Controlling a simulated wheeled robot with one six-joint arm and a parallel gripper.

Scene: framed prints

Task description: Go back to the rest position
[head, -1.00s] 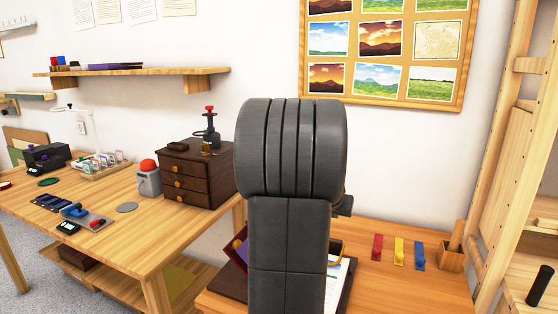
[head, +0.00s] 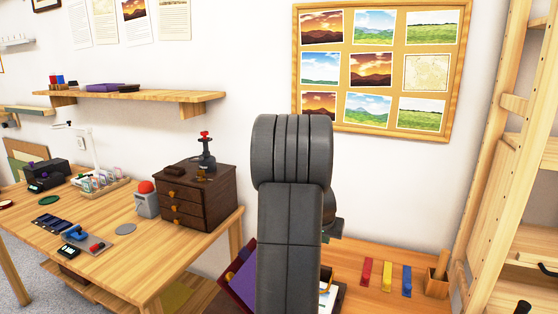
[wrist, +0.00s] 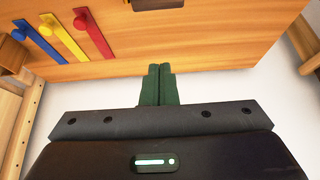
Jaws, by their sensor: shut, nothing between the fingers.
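My gripper (wrist: 160,84) shows in the wrist view as two dark green fingers pressed together with nothing between them.
Red, yellow and blue clips (head: 386,276) lie on the table beside a wooden holder (head: 436,282). A purple item (head: 238,279) is left of my arm. A drawer cabinet (head: 198,195) stands on the left bench (head: 120,255). A wooden rack (head: 500,130) rises at right. A picture board (head: 398,70) hangs behind.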

